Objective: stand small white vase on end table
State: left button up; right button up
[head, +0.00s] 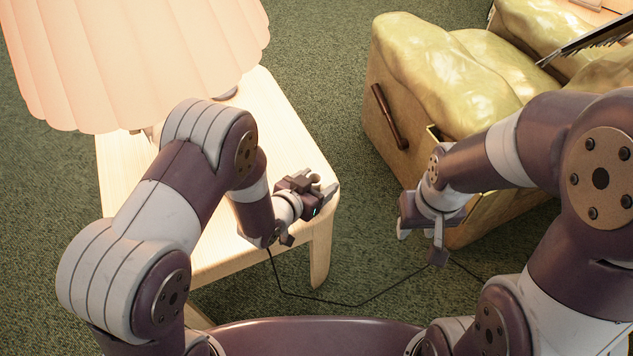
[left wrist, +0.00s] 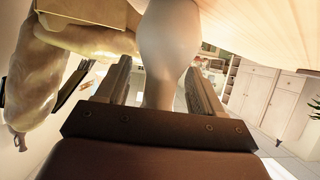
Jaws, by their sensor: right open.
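The small white vase (left wrist: 168,45) is between the fingers of my left gripper (left wrist: 158,75) in the left wrist view, which looks turned upside down. The fingers are beside its narrower part; its wider body runs out of the top edge. In the head view, my left gripper (head: 322,185) is over the near right corner of the pale wooden end table (head: 275,115), and the vase is mostly hidden there. The tabletop is close to the vase; I cannot tell whether they touch. My right gripper (head: 420,244) is open and empty, right of the table.
A large pleated lamp shade (head: 135,55) overhangs the table's far left part. A wooden-sided seat (head: 385,120) with yellow cushions (head: 440,75) stands at the right. A dark cord (head: 345,303) lies on the green carpet between table and seat.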

pick_arm(q)
jog(key=shift+s+a+r+p, duration=0.15)
jog(key=shift+s+r+p, duration=0.05)
jog(key=shift+r+p, duration=0.15)
jog(key=p+v, duration=0.3)
jog(key=v, duration=0.8)
jog(key=a+r+n+g+y, duration=0.3)
jog(key=a+g+y, duration=0.25)
jog(key=a, duration=0.45)
jog(key=s+a+r+n+g+y, duration=0.1)
jog(key=s+a+r+n+g, duration=0.2)
jog(key=s, duration=0.5)
notch_tip(320, 180, up, 2)
jog(key=shift+r+n+g+y, duration=0.2)
jog(key=shift+n+g+y, duration=0.15)
jog(key=shift+g, duration=0.1)
jog(key=shift+a, duration=0.1)
